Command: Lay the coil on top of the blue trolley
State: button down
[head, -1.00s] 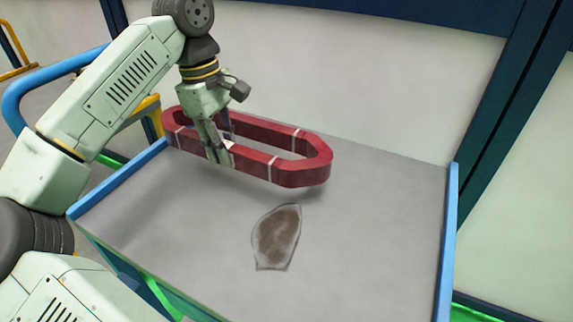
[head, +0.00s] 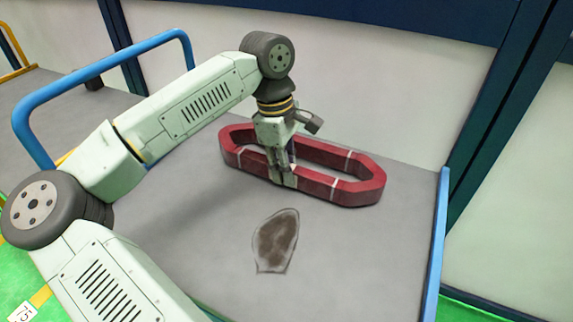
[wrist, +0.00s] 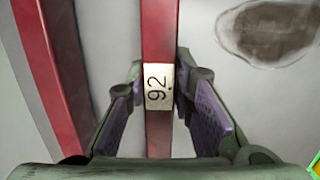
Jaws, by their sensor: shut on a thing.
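The coil (head: 325,187) is a long dark-red loop with white bands, at the back of the trolley top in the head view. My gripper (head: 283,178) is shut on the coil's near long side. In the wrist view the fingers (wrist: 158,105) stand on either side of that bar (wrist: 160,30), at a white label reading "92". The trolley (head: 215,235) has a grey top with blue edges and a blue handle. The coil is level and low over the grey top; I cannot tell whether it touches it.
A brown stain (head: 276,242) marks the grey top in front of the coil. The blue handle (head: 100,75) rises at the left. A blue edge rail (head: 437,240) bounds the top on the right, and a pale wall panel (head: 380,80) stands behind. The front area is bare.

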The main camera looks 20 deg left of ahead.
jog(key=shift+f, duration=0.3)
jog(key=c, duration=1.4)
grip_release()
notch_tip(320, 180, up, 12)
jog(key=a+b, duration=0.1)
jog(key=shift+w+a+b, duration=0.15)
jog(key=shift+a+b, duration=0.25)
